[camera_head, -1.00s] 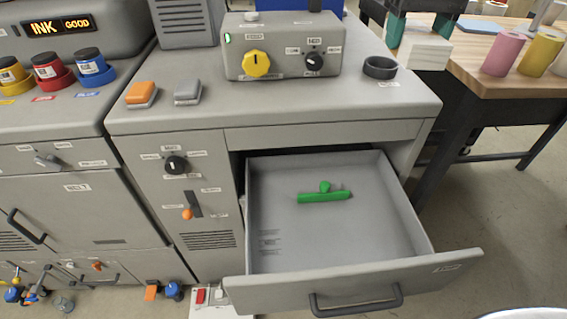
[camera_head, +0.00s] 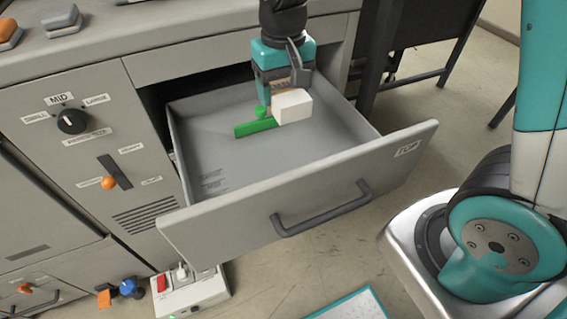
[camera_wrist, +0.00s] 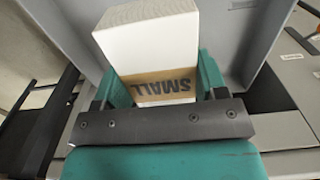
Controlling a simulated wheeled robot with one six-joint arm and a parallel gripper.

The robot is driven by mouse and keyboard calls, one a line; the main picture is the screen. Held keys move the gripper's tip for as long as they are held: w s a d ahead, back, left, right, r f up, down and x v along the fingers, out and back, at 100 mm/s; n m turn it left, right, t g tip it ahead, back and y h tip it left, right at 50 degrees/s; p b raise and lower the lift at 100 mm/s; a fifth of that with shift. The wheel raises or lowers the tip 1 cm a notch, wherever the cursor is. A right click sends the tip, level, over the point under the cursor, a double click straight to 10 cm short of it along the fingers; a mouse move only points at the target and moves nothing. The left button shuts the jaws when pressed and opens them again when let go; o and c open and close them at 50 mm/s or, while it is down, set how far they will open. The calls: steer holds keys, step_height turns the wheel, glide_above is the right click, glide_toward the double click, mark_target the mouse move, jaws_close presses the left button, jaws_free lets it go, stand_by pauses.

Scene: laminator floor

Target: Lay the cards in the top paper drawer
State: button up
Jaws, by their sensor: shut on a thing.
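The top paper drawer (camera_head: 222,140) is pulled open, its front marked TOP. My gripper (camera_head: 276,100) is over the back right part of the drawer, shut on a white block of cards (camera_head: 293,106). In the wrist view the white cards (camera_wrist: 145,40) sit between the teal fingers, with a brown band (camera_wrist: 160,84) reading SMALL. Whether the cards touch the drawer floor is hard to tell. A green bar with a knob (camera_head: 256,127) lies in the drawer, just left of the cards and partly hidden by them.
The front left part of the drawer floor is clear. The drawer front and handle (camera_head: 322,212) stick out over the floor. A control panel with a dark knob (camera_head: 71,121) and an orange lever (camera_head: 109,183) is left. A power strip (camera_head: 188,291) lies on the floor below.

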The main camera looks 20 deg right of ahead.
mark_target(289, 110)
step_height(289, 110, down, 18)
steer(key=shift+f+b, duration=0.25)
steer(key=shift+b, duration=0.1)
steer(key=shift+f, duration=0.2)
steer(key=o, duration=1)
steer(key=shift+r, duration=0.15)
step_height(289, 110, up, 13)
steer(key=s+a+r+n, duration=0.1)
steer(key=s+r, duration=0.1)
steer(key=s, duration=0.1)
steer(key=s+a+r+n+y, duration=0.1)
steer(key=s+r, duration=0.2)
steer(key=s+a+r+n+y, duration=0.1)
steer(key=s+r, duration=0.2)
steer(key=shift+r, duration=0.15)
steer(key=s+r+n, duration=0.1)
steer(key=s, duration=0.2)
steer(key=s+a+r+n+y, duration=0.1)
steer(key=s+r, duration=0.1)
steer(key=s, duration=0.1)
steer(key=s+r+n+y, duration=0.1)
steer(key=s+n, duration=0.1)
steer(key=s, duration=0.1)
steer(key=shift+s+a+r, duration=0.2)
steer(key=shift+s, duration=0.1)
